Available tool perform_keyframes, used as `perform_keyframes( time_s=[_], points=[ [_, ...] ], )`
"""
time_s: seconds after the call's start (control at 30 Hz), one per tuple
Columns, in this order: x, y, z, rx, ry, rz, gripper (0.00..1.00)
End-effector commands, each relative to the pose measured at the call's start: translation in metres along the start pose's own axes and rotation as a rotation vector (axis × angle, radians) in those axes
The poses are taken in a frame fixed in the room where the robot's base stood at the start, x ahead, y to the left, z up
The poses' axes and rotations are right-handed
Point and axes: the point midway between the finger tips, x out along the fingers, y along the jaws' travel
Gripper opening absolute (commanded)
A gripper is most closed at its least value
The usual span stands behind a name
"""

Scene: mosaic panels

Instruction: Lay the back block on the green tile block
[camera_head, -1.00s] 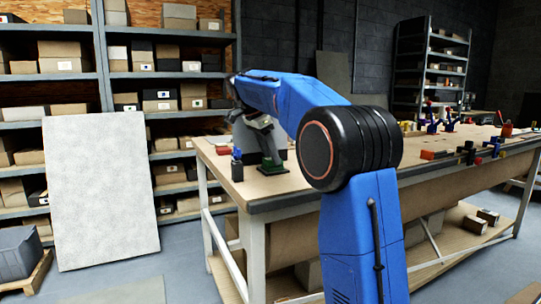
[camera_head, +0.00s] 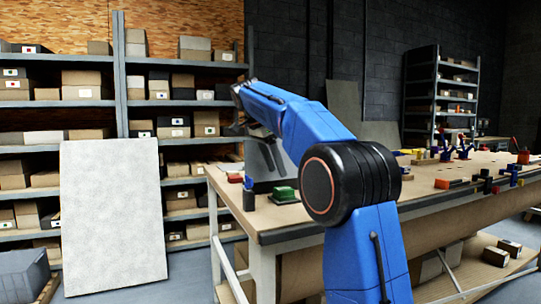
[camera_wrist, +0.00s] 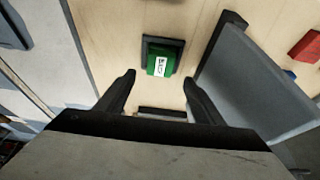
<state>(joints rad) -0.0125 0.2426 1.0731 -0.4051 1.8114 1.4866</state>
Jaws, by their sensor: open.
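A green block (camera_head: 284,193) sits near the left end of the workbench, with a dark edge around its base. In the wrist view the green block (camera_wrist: 161,66) bears a white label and overlaps a dark block (camera_wrist: 150,45). I cannot tell for sure which of these two lies on top, or whether the dark one is the back block. My gripper (camera_wrist: 159,80) is open and empty, its fingers apart on either side below the green block in the picture. In the head view my gripper hangs above the bench, partly hidden by my arm.
A dark holder with a blue top (camera_head: 249,194) stands at the bench's left edge, with a red piece (camera_head: 235,179) beside it. A grey panel (camera_wrist: 255,85) stands close to my right finger. Several coloured blocks lie farther right on the workbench (camera_head: 420,203).

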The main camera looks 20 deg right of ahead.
Motion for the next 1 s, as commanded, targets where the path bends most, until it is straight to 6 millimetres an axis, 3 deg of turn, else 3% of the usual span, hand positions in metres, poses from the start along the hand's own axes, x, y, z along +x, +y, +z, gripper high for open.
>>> perform_keyframes(
  time_s=[0.2,0.4,1.0],
  points=[
    [-0.034,-0.001,0.000,0.000,0.000,-0.002,0.62],
    [-0.048,-0.001,0.000,-0.001,-0.001,0.000,0.62],
    [-0.050,0.000,0.000,-0.001,-0.001,0.000,0.62]
  ],
)
